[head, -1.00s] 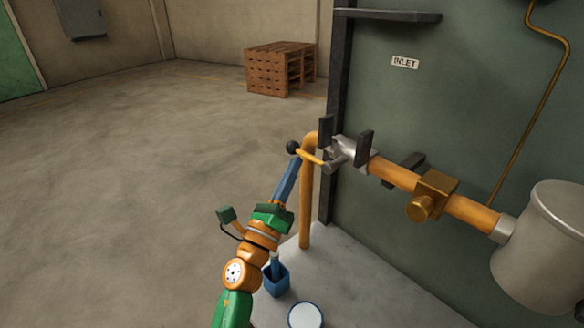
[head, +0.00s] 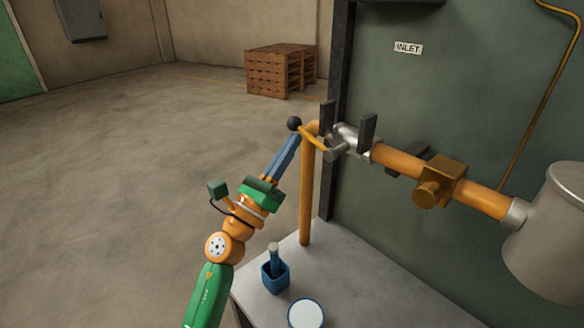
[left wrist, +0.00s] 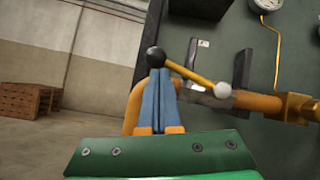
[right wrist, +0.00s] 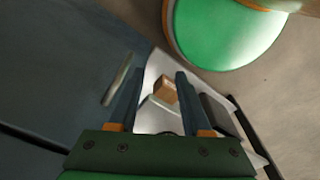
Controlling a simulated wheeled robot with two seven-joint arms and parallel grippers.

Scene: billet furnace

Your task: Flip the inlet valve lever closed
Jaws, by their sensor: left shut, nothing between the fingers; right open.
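The inlet valve lever is a yellow handle (head: 313,138) with a black ball (head: 294,123) at its end. It slants up and left from the silver valve body (head: 348,139) on the orange pipe. In the left wrist view the ball (left wrist: 155,56) is at the handle's upper left and its pale hub (left wrist: 222,90) at the lower right. My left gripper (head: 296,139) is shut and empty, its blue fingertips just below the ball, touching or nearly so. My right gripper (right wrist: 160,72) is open, seen only in the right wrist view.
Dark brackets (head: 367,133) stand beside the valve. The INLET label (head: 408,47) is on the green wall. A blue cup (head: 275,278) holding a tool and a round white-topped object (head: 306,314) sit on the grey table (head: 350,282). Pallets (head: 279,72) stand far back; the left floor is clear.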

